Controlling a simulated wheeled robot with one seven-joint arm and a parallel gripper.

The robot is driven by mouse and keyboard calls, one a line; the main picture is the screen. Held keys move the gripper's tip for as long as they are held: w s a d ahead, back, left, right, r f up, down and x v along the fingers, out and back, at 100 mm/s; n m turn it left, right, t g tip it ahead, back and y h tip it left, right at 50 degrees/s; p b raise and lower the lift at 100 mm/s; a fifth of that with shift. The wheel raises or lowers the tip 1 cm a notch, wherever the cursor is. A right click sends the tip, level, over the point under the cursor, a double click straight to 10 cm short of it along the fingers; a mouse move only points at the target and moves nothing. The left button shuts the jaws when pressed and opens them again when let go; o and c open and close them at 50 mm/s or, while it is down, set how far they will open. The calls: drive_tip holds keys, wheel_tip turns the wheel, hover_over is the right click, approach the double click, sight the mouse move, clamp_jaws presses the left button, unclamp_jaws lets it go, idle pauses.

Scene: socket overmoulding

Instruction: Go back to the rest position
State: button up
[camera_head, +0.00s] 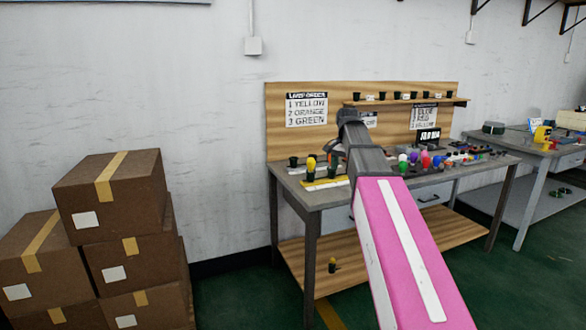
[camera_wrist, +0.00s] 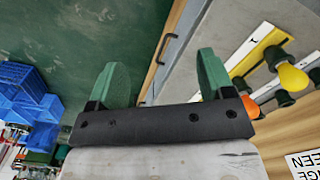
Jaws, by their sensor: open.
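My gripper (camera_wrist: 163,78) shows in the wrist view with two green fingers spread wide apart and nothing between them. Beyond the fingers are the green floor and the bench's grey edge with a drawer handle. In the head view my pink and grey arm reaches over the workbench (camera_head: 320,196), and the fingers cannot be made out there. The yellow piece (camera_head: 311,163) also shows at the bench's left end.
Several coloured pieces (camera_head: 425,158) stand on the bench right of my arm. A wooden backboard (camera_head: 285,140) with a shelf (camera_head: 455,100) rises behind. Cardboard boxes (camera_head: 115,195) are stacked at left. A second table (camera_head: 540,148) is at right. Floor between boxes and bench is clear.

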drive_tip(key=s+f+n, duration=0.2)
drive_tip(key=s+f, duration=0.5)
drive_tip(key=f, duration=0.5)
drive_tip(key=s+f+n, duration=0.3)
drive_tip(key=s+f, duration=0.3)
drive_tip(key=f, duration=0.7)
drive_tip(key=s+f+n, duration=0.2)
drive_tip(key=s+f, duration=0.5)
drive_tip(key=f, duration=0.6)
drive_tip(key=shift+s+n, duration=0.3)
drive_tip(key=shift+n, duration=0.1)
